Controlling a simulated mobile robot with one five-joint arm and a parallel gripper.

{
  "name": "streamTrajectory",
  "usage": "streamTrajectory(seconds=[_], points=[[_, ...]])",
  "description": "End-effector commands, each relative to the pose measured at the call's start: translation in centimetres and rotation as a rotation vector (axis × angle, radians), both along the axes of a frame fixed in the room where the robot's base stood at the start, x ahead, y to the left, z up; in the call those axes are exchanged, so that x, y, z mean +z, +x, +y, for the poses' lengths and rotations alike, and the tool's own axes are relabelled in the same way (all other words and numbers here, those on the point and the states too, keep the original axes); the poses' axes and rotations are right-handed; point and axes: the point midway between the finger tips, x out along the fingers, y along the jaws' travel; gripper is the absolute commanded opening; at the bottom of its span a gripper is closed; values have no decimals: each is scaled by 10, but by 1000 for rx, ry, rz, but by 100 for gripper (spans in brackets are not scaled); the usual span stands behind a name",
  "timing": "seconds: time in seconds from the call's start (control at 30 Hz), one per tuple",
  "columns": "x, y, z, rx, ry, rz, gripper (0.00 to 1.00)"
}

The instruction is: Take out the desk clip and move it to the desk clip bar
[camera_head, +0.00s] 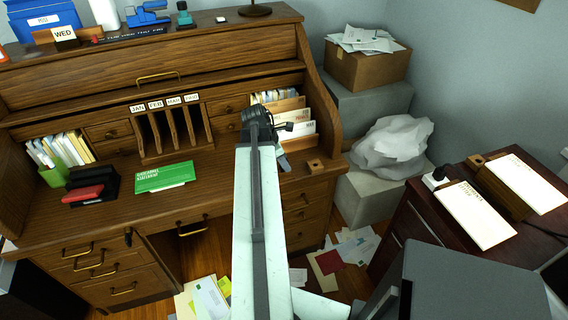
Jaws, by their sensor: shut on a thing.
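My gripper (283,158) is at the right part of the desk top, in front of the letter files, and points down. It is small and partly hidden behind my arm. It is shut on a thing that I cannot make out. I cannot pick out the desk clip for sure. A small wooden block (315,165) with a dark hole on top stands on the desk just right of my gripper. A dark bar with weekday letters (133,36) lies along the top of the desk at the back. I cannot tell whether it is the desk clip bar.
The roll-top desk (215,165) holds month-labelled slots (165,128), letter files (300,130), a green card (164,177) and a red-and-black stapler-like thing (90,192). Boxes and a white bag (392,147) stand at the right. Papers (330,262) litter the floor. A dark table (420,215) is nearer at right.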

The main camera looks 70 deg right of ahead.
Motion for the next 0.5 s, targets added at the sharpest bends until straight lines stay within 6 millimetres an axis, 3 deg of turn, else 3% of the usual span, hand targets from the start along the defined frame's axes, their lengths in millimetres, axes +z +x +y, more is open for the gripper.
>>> streamTrajectory(seconds=[0.23, 0.27, 0.33, 0.5], points=[[-9, 0, 0, 0, 0, 0, 0], [-8, 0, 0, 0, 0, 0, 24], [-7, 0, 0, 0, 0, 0, 44], [-7, 0, 0, 0, 0, 0, 44]])
